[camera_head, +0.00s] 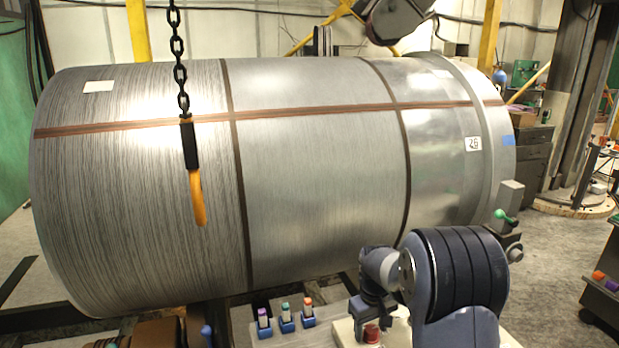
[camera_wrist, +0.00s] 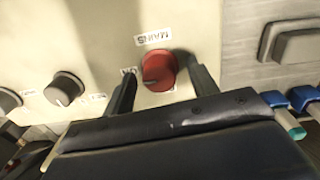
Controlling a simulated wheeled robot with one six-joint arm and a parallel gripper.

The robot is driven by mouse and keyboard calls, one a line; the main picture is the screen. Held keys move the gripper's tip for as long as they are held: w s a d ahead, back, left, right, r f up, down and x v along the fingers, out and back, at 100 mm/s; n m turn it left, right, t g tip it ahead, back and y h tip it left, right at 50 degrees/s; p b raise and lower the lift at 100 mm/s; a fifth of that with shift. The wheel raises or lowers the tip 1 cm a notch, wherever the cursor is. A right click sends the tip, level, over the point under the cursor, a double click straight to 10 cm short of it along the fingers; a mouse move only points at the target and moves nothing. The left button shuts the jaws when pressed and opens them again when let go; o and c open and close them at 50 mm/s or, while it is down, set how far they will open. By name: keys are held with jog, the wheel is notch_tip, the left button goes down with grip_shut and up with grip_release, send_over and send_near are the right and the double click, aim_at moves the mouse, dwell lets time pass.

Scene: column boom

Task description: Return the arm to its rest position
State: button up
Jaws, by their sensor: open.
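In the wrist view, my gripper (camera_wrist: 157,68) is open. Its two dark fingers stand one on each side of a red round knob (camera_wrist: 158,71) on a pale panel (camera_wrist: 90,28), with a gap beside the knob. I cannot tell how far the fingertips are from the panel face. A label that appears to read MAINS, seen upside down, is next to the knob. In the head view, my arm reaches over the panel at the lower right. The red knob (camera_head: 372,333) shows there below my wrist; my fingers cannot be made out.
A large metal cylinder (camera_head: 320,170) fills the middle behind my arm. A chain with an orange-handled pendant (camera_head: 198,198) hangs in front of it at left. Several blue-based holders (camera_head: 287,320) stand left of my arm. A dark knob (camera_wrist: 64,89) is left of the red one.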

jog(key=shift+n, duration=0.7)
notch_tip(320, 180, up, 2)
jog(key=shift+r, duration=0.1)
jog(key=shift+r, duration=0.1)
